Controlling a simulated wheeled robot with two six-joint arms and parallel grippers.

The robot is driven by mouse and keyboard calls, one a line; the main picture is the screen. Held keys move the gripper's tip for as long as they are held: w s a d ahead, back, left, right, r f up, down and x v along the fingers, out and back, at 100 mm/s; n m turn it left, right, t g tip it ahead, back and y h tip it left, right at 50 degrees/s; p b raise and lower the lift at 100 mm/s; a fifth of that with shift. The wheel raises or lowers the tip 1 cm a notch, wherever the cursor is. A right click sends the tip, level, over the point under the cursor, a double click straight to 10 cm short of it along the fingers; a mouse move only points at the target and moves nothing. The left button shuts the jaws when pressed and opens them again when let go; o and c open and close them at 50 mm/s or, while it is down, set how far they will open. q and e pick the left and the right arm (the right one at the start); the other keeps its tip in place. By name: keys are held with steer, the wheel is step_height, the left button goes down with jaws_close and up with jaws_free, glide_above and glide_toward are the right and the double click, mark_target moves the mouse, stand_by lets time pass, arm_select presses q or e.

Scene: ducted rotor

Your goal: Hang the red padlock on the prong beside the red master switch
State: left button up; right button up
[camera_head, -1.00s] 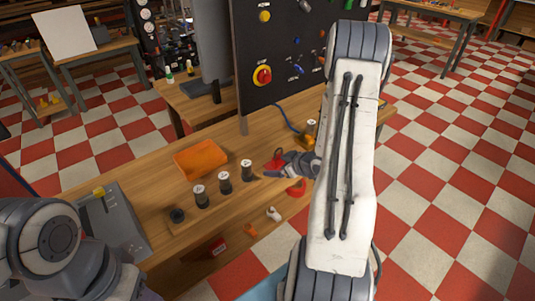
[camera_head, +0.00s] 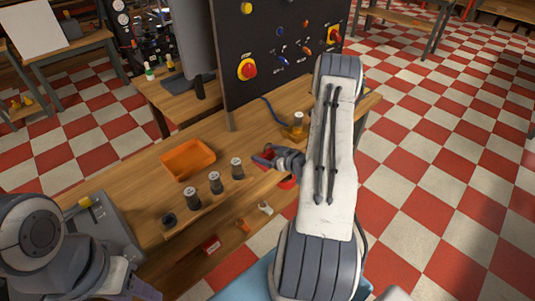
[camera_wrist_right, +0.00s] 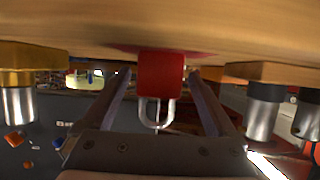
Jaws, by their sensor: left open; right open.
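The red padlock (camera_wrist_right: 160,75) shows in the right wrist view, with its metal shackle pointing down in the picture. My right gripper (camera_wrist_right: 160,82) is open, with one finger on each side of the padlock and visible gaps between. In the head view my right gripper (camera_head: 272,157) is low over the workbench and largely hides the padlock. My left gripper (camera_head: 138,289) is barely visible at the bottom edge, away from the padlock.
The dark panel (camera_head: 275,35) stands at the workbench's back, with another red-on-yellow control (camera_head: 247,70). An orange tray (camera_head: 188,159), several dark cylinders (camera_head: 214,183) and a grey box (camera_head: 100,230) occupy the bench (camera_head: 120,185). Another red item (camera_head: 287,183) is partly hidden by my right arm.

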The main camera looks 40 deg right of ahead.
steer(key=shift+x, duration=1.25)
steer(key=c, duration=1.4)
steer(key=shift+d, duration=0.1)
jaws_close()
steer(key=shift+r, duration=0.15)
